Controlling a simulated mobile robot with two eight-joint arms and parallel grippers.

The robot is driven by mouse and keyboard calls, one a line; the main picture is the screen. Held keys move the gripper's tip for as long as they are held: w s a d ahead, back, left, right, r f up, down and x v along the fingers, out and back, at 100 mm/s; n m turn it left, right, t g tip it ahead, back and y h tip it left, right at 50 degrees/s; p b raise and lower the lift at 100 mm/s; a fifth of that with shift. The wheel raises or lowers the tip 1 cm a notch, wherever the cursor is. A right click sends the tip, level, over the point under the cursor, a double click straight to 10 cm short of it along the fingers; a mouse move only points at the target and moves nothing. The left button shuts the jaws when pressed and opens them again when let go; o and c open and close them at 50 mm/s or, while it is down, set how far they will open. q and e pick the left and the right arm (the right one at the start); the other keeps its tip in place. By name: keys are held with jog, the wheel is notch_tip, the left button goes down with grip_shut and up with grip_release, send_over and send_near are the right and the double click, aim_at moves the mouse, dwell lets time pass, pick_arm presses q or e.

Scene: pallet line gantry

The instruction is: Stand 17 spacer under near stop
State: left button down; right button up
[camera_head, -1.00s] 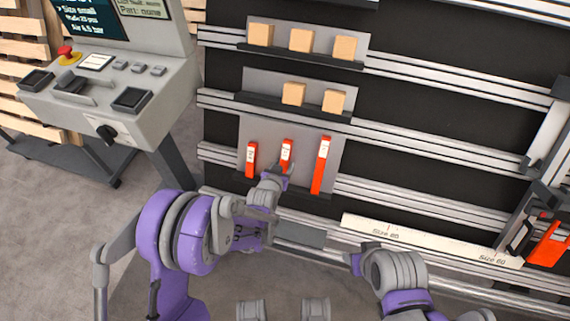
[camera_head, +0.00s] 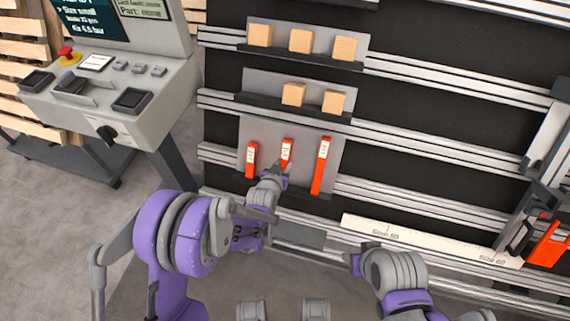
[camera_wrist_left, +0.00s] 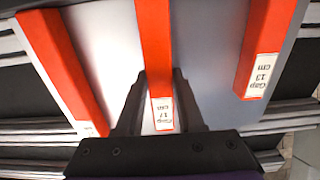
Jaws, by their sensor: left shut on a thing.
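The spacer labelled 17 (camera_head: 287,148) is a red bar with a white label. It stands in the middle of three red bars on the lower grey-backed shelf. In the left wrist view the 17 spacer (camera_wrist_left: 154,40) runs between the fingers, its label towards the palm. My left gripper (camera_head: 282,168) is shut on this bar, which still stands among the others. In the left wrist view the left gripper's dark fingers (camera_wrist_left: 157,82) lie on both sides of it. My right arm shows at lower centre-right; its finger state is unclear. I cannot tell which part is the near stop.
A shorter red bar (camera_head: 251,160) and a taller one (camera_head: 320,165) stand close on either side. Wooden blocks (camera_head: 301,41) fill the shelves above. A white size strip (camera_head: 430,240) runs along the lower rail. A red-and-black fitting (camera_head: 546,243) is at far right. A control console (camera_head: 110,95) stands left.

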pick_arm(q)
jog(key=shift+r, duration=0.1)
jog(key=p+v, duration=0.1)
jog(key=v, duration=1)
dwell(0.5)
